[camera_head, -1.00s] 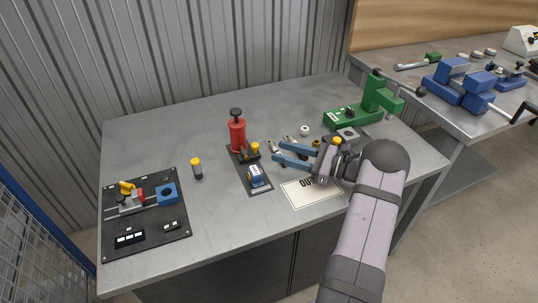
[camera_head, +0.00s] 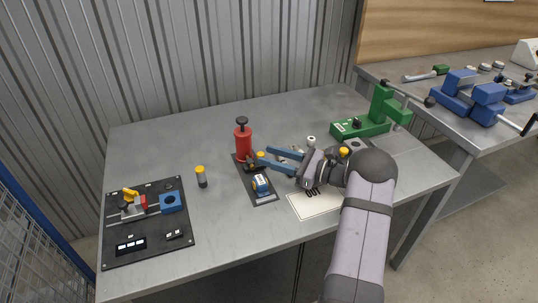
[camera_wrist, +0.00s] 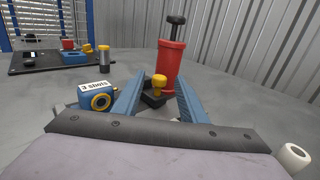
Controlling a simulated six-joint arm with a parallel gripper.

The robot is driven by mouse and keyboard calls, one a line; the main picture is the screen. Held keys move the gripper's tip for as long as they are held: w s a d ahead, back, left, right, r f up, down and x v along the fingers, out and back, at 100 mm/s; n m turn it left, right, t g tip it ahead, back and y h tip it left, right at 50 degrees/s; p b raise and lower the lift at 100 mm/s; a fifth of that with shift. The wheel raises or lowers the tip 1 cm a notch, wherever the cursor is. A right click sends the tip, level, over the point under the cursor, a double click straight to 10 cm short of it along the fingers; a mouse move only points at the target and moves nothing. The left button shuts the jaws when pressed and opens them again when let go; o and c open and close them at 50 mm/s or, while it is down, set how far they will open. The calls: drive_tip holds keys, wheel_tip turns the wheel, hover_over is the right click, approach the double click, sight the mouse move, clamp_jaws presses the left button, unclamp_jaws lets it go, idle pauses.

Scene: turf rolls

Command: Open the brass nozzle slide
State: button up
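The brass nozzle slide shows as a brass-yellow knob (camera_wrist: 159,82) on a small black block (camera_wrist: 154,98), at the foot of a red cylinder (camera_wrist: 171,66) with a black top knob. In the head view the brass knob (camera_head: 261,154) sits at the tips of my blue fingers, partly covered by them. My gripper (camera_head: 263,157) is open and low, reaching in from the right. In the wrist view the knob stands between the two spread fingers (camera_wrist: 158,80), with gaps visible on both sides. Whether either finger touches the block is unclear.
A blue unit labelled "3 shots" (camera_wrist: 96,97) stands close beside my left finger in the wrist view. A yellow-topped cylinder (camera_head: 201,176) and a black fixture board (camera_head: 120,225) lie left. A white ring (camera_wrist: 294,157), a "OUT" card (camera_head: 318,203) and a green press (camera_head: 370,120) lie right.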

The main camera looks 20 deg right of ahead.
drive_tip(key=shift+w+a, duration=0.4)
drive_tip(key=shift+w, duration=0.05)
clamp_jaws()
drive_tip(key=shift+s, duration=0.2)
unclamp_jaws()
drive_tip(key=shift+s+d, duration=0.1)
drive_tip(key=shift+b+v, duration=0.7)
drive_tip(key=shift+v, duration=2.85)
